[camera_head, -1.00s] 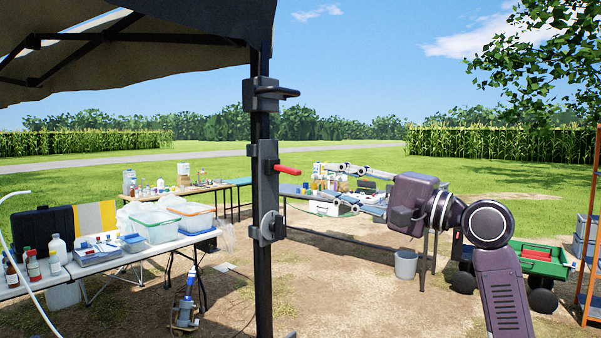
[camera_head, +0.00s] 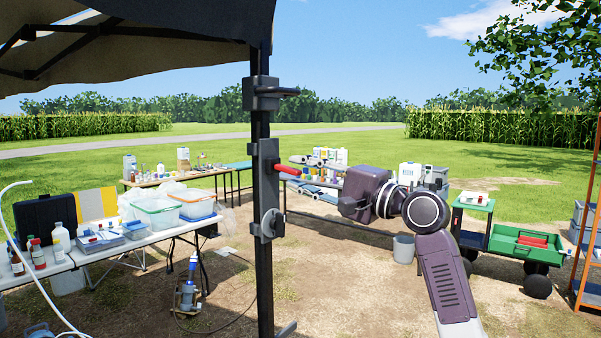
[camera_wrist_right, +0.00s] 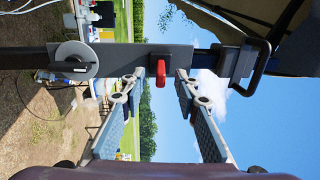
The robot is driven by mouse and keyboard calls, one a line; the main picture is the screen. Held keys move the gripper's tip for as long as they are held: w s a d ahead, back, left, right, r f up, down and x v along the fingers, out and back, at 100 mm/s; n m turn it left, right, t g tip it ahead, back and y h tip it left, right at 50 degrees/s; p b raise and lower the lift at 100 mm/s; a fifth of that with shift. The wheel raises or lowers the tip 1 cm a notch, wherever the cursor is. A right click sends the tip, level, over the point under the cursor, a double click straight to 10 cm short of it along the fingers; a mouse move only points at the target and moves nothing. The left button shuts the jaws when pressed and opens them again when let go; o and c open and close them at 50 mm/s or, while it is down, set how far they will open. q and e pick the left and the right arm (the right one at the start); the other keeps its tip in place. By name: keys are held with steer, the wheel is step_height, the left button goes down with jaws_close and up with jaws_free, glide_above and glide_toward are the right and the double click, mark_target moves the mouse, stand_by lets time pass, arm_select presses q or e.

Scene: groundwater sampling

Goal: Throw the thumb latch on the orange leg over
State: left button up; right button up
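The canopy leg (camera_head: 262,220) is a dark upright post in the middle of the head view; I see no orange on it. A grey bracket (camera_head: 265,155) on it carries a red lever (camera_head: 288,168) that points right. In the right wrist view the red lever (camera_wrist_right: 161,73) sticks out of the grey plate (camera_wrist_right: 150,58). My right gripper (camera_head: 300,172) is open at the lever. In the wrist view its fingers (camera_wrist_right: 157,82) stand on either side of the lever, with gaps; contact is not visible. My left gripper is not in view.
Above the bracket is a clamp with a black handle (camera_head: 283,92); below it is a round knob (camera_head: 271,223). A white table (camera_head: 150,240) with bins and bottles stands left. A green cart (camera_head: 525,245) and an orange rack (camera_head: 590,240) stand right.

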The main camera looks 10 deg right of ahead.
steer(key=shift+c, duration=0.6)
jaws_close()
steer(key=f+b, duration=0.1)
steer(key=b, duration=0.1)
steer(key=f+t+y+b, duration=0.1)
steer(key=b, duration=0.1)
steer(key=w+f+b, duration=0.1)
steer(key=b, duration=0.1)
steer(key=shift+a+f+t+b, duration=0.25)
steer(key=shift+a+t+b, duration=0.15)
